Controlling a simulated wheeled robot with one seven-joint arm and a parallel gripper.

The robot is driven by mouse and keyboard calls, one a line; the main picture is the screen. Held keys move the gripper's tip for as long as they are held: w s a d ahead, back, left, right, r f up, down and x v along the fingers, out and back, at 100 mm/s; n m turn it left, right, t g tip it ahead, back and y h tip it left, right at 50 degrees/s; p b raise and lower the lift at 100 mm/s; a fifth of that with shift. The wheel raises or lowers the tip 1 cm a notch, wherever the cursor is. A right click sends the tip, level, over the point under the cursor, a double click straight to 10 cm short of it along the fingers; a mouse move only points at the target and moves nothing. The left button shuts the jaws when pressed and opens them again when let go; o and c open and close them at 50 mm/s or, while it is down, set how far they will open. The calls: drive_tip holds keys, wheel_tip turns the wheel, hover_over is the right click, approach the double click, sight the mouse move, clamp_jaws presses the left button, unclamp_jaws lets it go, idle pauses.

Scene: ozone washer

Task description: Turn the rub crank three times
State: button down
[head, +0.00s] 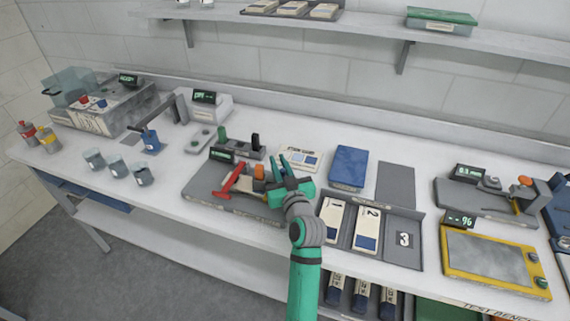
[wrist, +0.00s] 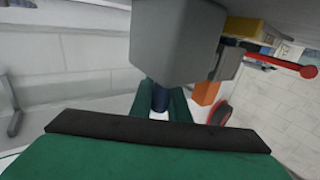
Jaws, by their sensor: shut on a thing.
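My gripper (head: 286,168) is over the right end of a grey machine base (head: 203,190) at the middle of the bench. In the wrist view, its green fingers are shut around a small dark blue peg (wrist: 160,99), just below a large grey block (wrist: 170,45). The peg appears to be the crank's grip; the crank's arm is hidden. A red lever (head: 231,180) and an orange block (head: 259,172) are left of my gripper on the base. The wrist view also shows the orange block (wrist: 207,93) and the red lever (wrist: 275,63). My gripper hides part of the base's right end.
A blue book-like block (head: 348,167) and a tray of numbered slots (head: 405,214) are close on the right. Cups (head: 117,166) and a washer unit (head: 95,108) stand at the left. A yellow-framed panel (head: 490,262) is at the right. A shelf (head: 320,27) runs above.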

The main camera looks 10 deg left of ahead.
drive_tip(key=shift+f, duration=0.1)
drive_tip(key=c, duration=1.7)
unclamp_jaws()
drive_tip(key=v, duration=1)
drive_tip(key=shift+s, duration=0.4)
